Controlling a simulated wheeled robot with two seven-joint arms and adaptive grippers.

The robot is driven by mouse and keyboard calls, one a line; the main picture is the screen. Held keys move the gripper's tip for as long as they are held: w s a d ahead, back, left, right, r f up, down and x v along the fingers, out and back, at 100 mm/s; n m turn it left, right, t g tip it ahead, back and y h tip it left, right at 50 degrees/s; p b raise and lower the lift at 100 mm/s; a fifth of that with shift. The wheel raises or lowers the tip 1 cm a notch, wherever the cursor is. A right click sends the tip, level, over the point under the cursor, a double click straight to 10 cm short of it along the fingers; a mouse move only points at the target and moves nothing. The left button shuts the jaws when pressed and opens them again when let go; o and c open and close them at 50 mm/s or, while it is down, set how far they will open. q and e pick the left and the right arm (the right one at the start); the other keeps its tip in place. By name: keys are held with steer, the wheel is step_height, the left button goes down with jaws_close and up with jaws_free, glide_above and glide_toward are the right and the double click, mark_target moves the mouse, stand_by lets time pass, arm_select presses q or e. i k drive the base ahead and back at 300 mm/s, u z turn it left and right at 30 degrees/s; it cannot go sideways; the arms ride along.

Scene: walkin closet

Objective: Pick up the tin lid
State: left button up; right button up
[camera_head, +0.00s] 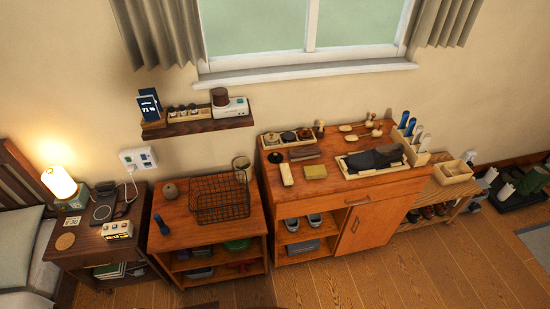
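A small dark round disc (275,157), which looks like the tin lid, lies flat on the left part of the wooden cabinet top (335,147). It is just in front of a light wooden tray (266,143) holding small round tins (289,136). The disc is too small to identify with certainty. Neither of my grippers is in view.
A dark shoe (375,160) on a tray, a yellowish cloth (315,172) and several brushes (370,124) share the cabinet top. A wire basket (220,200) stands on the lower unit to the left. Wooden floor (400,275) is open in front.

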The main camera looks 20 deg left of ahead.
mark_target(275, 157)
steer(key=z, duration=0.55)
steer(key=i, duration=1.2)
steer(key=u, duration=0.6)
steer(key=i, duration=0.5)
steer(key=u, duration=0.6)
